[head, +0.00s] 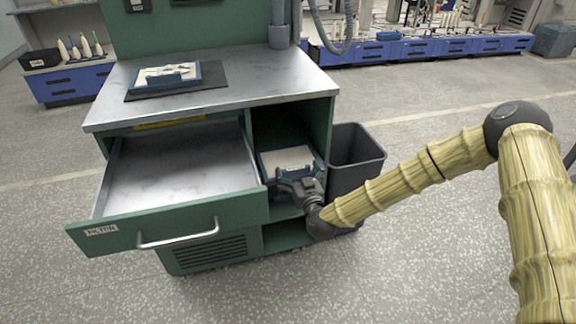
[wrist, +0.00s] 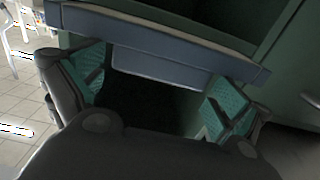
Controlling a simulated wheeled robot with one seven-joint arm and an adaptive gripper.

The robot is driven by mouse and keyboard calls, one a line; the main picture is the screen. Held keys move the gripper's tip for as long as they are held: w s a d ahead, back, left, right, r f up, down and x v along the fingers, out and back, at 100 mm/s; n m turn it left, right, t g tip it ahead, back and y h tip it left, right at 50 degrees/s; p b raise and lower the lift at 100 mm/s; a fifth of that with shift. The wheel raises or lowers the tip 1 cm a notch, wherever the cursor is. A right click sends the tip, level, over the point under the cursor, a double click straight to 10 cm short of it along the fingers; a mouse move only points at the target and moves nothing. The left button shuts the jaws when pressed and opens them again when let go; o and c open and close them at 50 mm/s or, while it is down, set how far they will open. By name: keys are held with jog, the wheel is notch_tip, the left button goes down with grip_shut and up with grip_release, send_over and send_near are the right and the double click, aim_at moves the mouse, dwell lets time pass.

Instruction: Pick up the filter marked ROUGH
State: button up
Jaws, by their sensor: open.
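A filter with a blue frame and pale top (head: 287,160) lies in the open cubby on the right side of the workbench. Another blue-framed filter with a pale, uneven top (head: 166,77) lies on a dark mat on the bench top. I cannot read a ROUGH mark on either. My gripper (head: 300,187) is at the cubby mouth, at the front edge of the filter there. In the wrist view, my gripper (wrist: 160,88) is open, its teal pads on either side of a blue-grey tab below a blue-edged front (wrist: 155,35). Contact cannot be told.
The workbench's metal drawer (head: 180,178) stands pulled out, empty, left of the cubby. A dark bin (head: 356,160) stands close on the right of the bench. A lower shelf (head: 286,233) lies under the cubby. The floor in front is clear.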

jog(key=shift+w+a, duration=0.1)
jog(key=shift+w, duration=0.35)
jog(key=c, duration=0.9)
